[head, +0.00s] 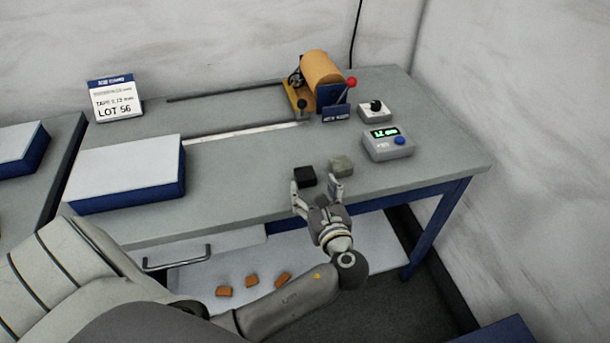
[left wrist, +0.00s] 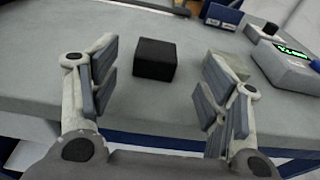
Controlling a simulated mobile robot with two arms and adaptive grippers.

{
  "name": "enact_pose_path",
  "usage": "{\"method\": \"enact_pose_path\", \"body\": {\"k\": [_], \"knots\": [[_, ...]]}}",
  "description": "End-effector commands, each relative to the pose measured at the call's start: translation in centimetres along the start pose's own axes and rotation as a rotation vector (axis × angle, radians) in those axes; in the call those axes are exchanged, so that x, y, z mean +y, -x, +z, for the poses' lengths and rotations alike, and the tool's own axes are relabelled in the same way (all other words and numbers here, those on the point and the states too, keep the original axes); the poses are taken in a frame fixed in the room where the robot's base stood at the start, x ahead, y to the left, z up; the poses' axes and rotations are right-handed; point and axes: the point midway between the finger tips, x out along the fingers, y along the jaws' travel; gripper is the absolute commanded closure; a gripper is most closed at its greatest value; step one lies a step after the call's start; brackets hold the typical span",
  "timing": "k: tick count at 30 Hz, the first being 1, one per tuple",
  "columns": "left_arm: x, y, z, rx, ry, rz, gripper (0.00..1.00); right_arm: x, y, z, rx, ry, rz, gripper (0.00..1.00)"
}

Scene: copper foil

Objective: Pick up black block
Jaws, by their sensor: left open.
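The black block (head: 305,177) sits on the grey table near its front edge. In the left wrist view the black block (left wrist: 155,59) lies ahead of and between the fingers, nearer the left one. My left gripper (head: 317,186) is open and empty at the table's front edge, just in front of the block. Its two fingers also show in the left wrist view (left wrist: 160,90). A grey-green block (head: 341,166) stands right of the black one; in the left wrist view it is partly hidden behind the right finger. My right gripper is not in view.
A grey device with a green display (head: 388,143) and a small knob box (head: 375,111) stand to the right. A copper roll (head: 322,69) is at the back. A white-topped blue box (head: 127,170) lies left. Several copper pieces (head: 252,281) lie on a lower shelf.

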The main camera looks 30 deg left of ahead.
Motion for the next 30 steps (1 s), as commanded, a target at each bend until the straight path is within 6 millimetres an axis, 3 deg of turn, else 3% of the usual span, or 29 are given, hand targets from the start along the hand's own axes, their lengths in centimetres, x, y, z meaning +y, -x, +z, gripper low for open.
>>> {"method": "enact_pose_path", "body": {"k": [10,19,30], "knots": [[0.4,-4.6,0.0,0.0,-0.002,0.0,0.3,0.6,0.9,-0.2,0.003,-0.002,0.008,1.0],[0.3,-5.1,-0.1,0.002,0.0,-0.001,0.3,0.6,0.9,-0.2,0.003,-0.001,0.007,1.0],[0.3,-5.1,-0.2,0.002,0.0,-0.001,0.78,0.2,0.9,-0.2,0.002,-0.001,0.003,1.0]]}}
